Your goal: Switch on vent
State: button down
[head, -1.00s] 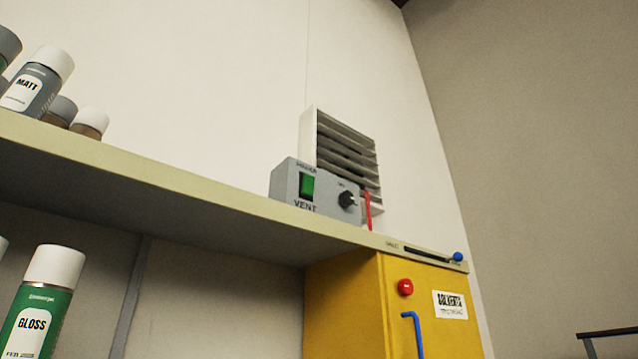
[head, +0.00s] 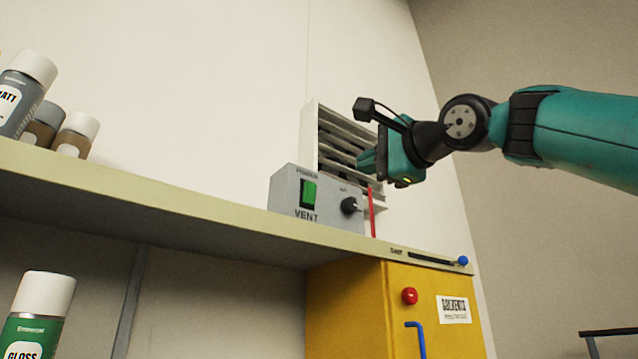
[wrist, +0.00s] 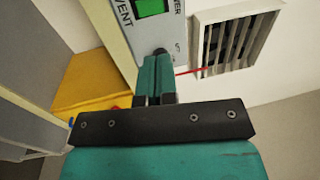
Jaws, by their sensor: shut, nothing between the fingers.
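The grey vent control box (head: 288,190) stands on the shelf, with a green power switch (head: 308,193) and a black knob (head: 350,206) on its front above and beside the word VENT. The green switch also shows at the top of the wrist view (wrist: 150,7). The white slatted vent (head: 309,130) is on the wall behind the box. My gripper (head: 365,163) is in front of the vent, up and right of the switch. In the wrist view its fingers (wrist: 156,62) are together and empty, with their tips close to the knob (wrist: 160,50); contact cannot be told.
Below the shelf (head: 180,200) is a yellow cabinet (head: 345,305) with a red button (head: 410,296) and blue handle (head: 420,340). A slider with a blue knob (head: 463,261) is on the shelf edge. Spray cans stand at left.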

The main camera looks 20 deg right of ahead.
aim_at(312, 186)
jog(key=p+x, duration=0.7)
jog(key=x, duration=0.6)
jog(key=shift+w+r, duration=0.1)
jog(key=shift+r, duration=0.05)
jog(key=shift+w+a, duration=0.15)
jog(key=shift+w, duration=0.25)
jog(key=shift+s, duration=0.1)
